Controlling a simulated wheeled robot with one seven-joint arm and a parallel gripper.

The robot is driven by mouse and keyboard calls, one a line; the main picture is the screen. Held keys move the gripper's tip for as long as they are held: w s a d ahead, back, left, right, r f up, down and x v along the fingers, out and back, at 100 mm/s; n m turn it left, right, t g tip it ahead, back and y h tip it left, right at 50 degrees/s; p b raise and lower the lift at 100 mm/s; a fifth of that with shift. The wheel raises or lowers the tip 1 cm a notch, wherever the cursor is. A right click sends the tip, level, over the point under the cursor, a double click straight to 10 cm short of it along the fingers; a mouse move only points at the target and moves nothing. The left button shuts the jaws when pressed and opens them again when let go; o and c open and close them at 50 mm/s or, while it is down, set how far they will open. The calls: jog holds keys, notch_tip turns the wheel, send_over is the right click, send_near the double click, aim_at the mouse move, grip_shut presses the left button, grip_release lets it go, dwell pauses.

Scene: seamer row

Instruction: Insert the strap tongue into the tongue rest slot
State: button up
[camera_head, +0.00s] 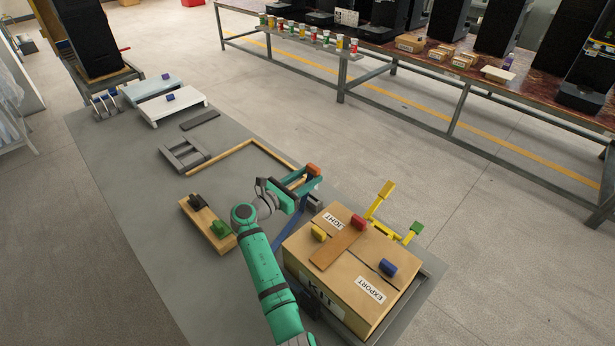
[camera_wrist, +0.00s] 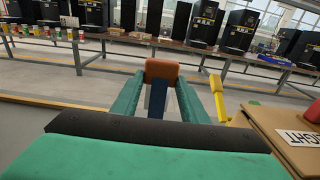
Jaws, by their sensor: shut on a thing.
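My gripper (camera_head: 304,178) is raised just beyond the far left corner of a cardboard box marked KIT. Its teal fingers are shut on an orange-brown block, which looks like the strap tongue (camera_head: 314,169). In the wrist view the strap tongue (camera_wrist: 162,70) sits between the fingertips. A blue strap (camera_head: 287,229) shows below the gripper, slanting beside the box; a blue strip (camera_wrist: 158,102) also shows below the block in the wrist view. A small grey part (camera_head: 315,200) is just below the fingers. I cannot make out the tongue rest slot.
The box (camera_head: 312,268) carries a brown strip (camera_head: 338,248) and yellow, red and blue knobs. A yellow upright (camera_head: 380,201) and a green-topped yellow bracket (camera_head: 413,232) stand at its far right side. A wooden block with a green part (camera_head: 207,224) lies left of my arm.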

jog(key=shift+f, duration=4.7)
jog(key=o, duration=1.2)
jog(key=v, duration=1)
jog(key=shift+s+a, duration=0.25)
jog(key=shift+a, duration=0.05)
